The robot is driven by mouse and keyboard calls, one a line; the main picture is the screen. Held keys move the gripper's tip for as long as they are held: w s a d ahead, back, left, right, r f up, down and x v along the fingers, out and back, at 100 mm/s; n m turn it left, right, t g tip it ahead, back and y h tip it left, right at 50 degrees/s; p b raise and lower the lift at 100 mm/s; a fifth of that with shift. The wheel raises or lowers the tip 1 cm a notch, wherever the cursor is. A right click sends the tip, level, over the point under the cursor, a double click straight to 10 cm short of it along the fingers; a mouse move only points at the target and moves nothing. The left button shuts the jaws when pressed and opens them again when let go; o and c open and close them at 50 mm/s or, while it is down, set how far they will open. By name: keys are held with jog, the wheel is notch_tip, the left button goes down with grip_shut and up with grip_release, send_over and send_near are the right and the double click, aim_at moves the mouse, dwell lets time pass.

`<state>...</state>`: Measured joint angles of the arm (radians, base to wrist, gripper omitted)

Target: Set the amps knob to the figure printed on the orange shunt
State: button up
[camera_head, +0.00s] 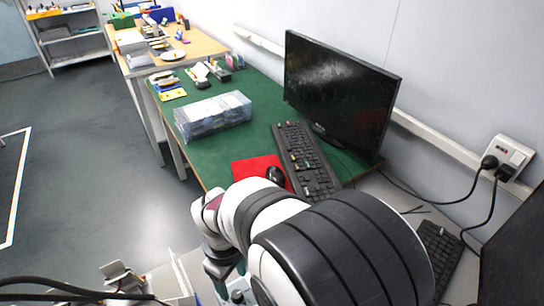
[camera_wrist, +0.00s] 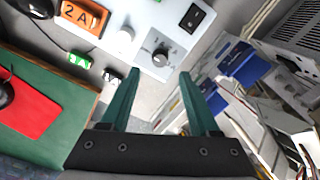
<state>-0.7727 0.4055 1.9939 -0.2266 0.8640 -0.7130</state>
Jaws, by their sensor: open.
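The orange shunt (camera_wrist: 84,16) is at the top left of the wrist view, with "2 A" printed on it in dark characters. The dark round amps knob (camera_wrist: 160,57) sits on a pale panel (camera_wrist: 150,20) with marks around it, too small to read. My gripper (camera_wrist: 159,74) has two teal fingers, open and empty, with their tips apart on either side below the knob in the picture. I see no contact with the knob. In the head view my arm hides most of the gripper and the panel.
A black rocker switch (camera_wrist: 192,17) and a white round part (camera_wrist: 123,40) flank the knob. Blue-and-white packets (camera_wrist: 238,62) are to the right. A monitor (camera_head: 338,90) and keyboard (camera_head: 305,160) stand on the green mat.

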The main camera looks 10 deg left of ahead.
aim_at(236, 294)
notch_tip(236, 294, down, 6)
jog(key=shift+f, duration=0.1)
jog(key=shift+c, duration=0.4)
grip_shut()
